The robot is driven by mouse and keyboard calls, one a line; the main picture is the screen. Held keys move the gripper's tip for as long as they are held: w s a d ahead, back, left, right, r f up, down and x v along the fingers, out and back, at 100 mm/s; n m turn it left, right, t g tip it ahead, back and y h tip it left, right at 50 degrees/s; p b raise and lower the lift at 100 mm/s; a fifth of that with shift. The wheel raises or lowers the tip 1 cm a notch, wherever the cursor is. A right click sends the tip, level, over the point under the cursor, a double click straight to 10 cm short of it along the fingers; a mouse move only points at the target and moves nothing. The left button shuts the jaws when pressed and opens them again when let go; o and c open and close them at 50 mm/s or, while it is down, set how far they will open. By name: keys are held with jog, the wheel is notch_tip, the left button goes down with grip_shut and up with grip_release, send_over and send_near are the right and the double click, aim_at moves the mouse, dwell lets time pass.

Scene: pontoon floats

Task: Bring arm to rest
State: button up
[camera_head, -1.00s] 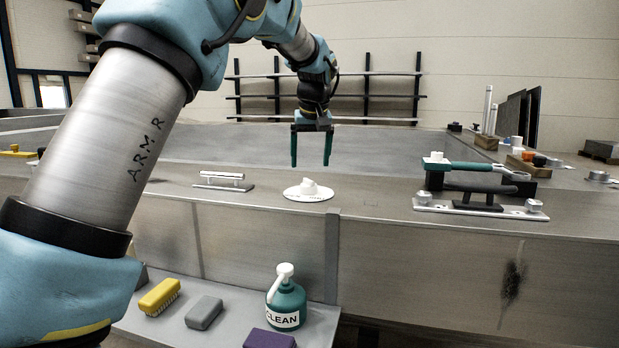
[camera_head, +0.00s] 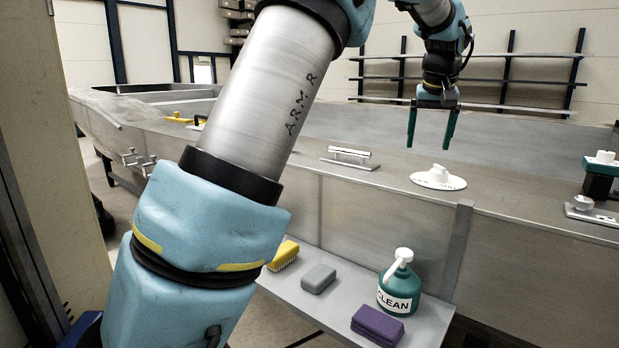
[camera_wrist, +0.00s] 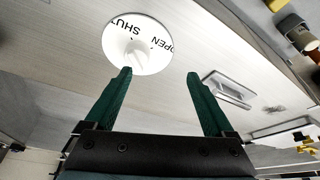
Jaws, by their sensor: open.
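My gripper (camera_head: 432,124) hangs above the metal pontoon deck with its two green fingers spread apart and nothing between them. My blue and grey arm crosses the head view and reaches toward the back right. A round white plate with a raised knob (camera_head: 438,177) lies on the deck below the gripper, apart from the fingers. In the wrist view the plate (camera_wrist: 138,44) carries the words OPEN and SHUT and lies beyond the left fingertip of the open gripper (camera_wrist: 157,76).
A metal handle (camera_head: 349,157) is fixed on the deck left of the plate. A rack (camera_head: 500,80) stands along the back wall.

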jog(key=a+f+n+g, duration=0.1)
jog(key=a+f, duration=0.4)
jog(key=a, duration=0.6)
jog(key=a+f, duration=0.5)
jog(key=a, duration=0.6)
jog(key=s+a+f, duration=0.5)
jog(key=s+a, duration=0.3)
jog(key=s+a+f+n+g+y, duration=0.1)
jog(key=s+a+f, duration=0.4)
jog(key=s+a, duration=0.3)
jog(key=shift+s+a+f+n, duration=0.2)
jog(key=shift+s+a+n, duration=0.1)
jog(key=shift+a, duration=0.35)
